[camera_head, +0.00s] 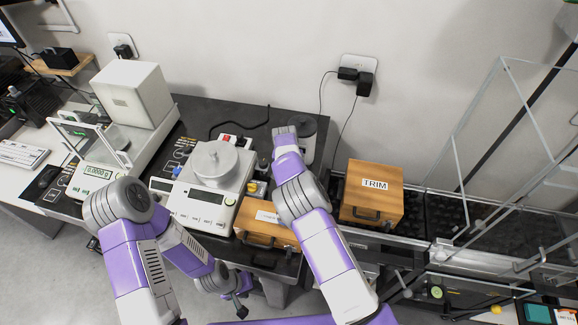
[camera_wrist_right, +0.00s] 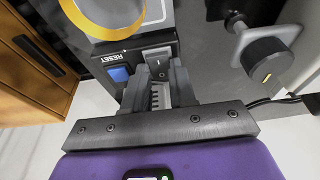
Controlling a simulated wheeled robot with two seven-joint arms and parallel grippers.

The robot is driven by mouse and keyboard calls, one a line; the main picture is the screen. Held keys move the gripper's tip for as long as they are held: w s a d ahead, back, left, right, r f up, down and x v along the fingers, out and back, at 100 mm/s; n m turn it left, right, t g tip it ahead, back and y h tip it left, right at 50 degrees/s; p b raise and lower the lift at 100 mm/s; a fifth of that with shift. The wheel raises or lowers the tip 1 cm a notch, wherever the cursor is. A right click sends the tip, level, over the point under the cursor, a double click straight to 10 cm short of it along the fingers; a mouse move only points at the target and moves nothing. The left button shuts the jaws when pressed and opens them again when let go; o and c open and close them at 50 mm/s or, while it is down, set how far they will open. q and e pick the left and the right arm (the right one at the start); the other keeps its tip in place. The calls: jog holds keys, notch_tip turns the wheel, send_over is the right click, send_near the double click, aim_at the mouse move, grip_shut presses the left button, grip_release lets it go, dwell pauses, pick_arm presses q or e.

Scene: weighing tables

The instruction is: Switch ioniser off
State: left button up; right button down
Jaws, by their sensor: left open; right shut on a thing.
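The ioniser (camera_head: 306,127) is a grey round-headed unit at the back of the dark table, partly hidden by my right arm. I cannot tell which way the rocker is tipped. My left gripper (camera_head: 238,298) is open and empty, low in front of the table edge.
A balance with a round pan (camera_head: 214,160) stands left of my right arm, beside a wooden box (camera_head: 262,226). A TRIM box (camera_head: 372,192) stands to the right. A black knob (camera_wrist_right: 267,60) sits right of the switch in the wrist view.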

jog(key=c, duration=0.9)
grip_release()
jog(key=v, duration=0.7)
jog(key=shift+s+r+p, duration=0.15)
jog(key=shift+r+p, duration=0.1)
jog(key=shift+p, duration=0.05)
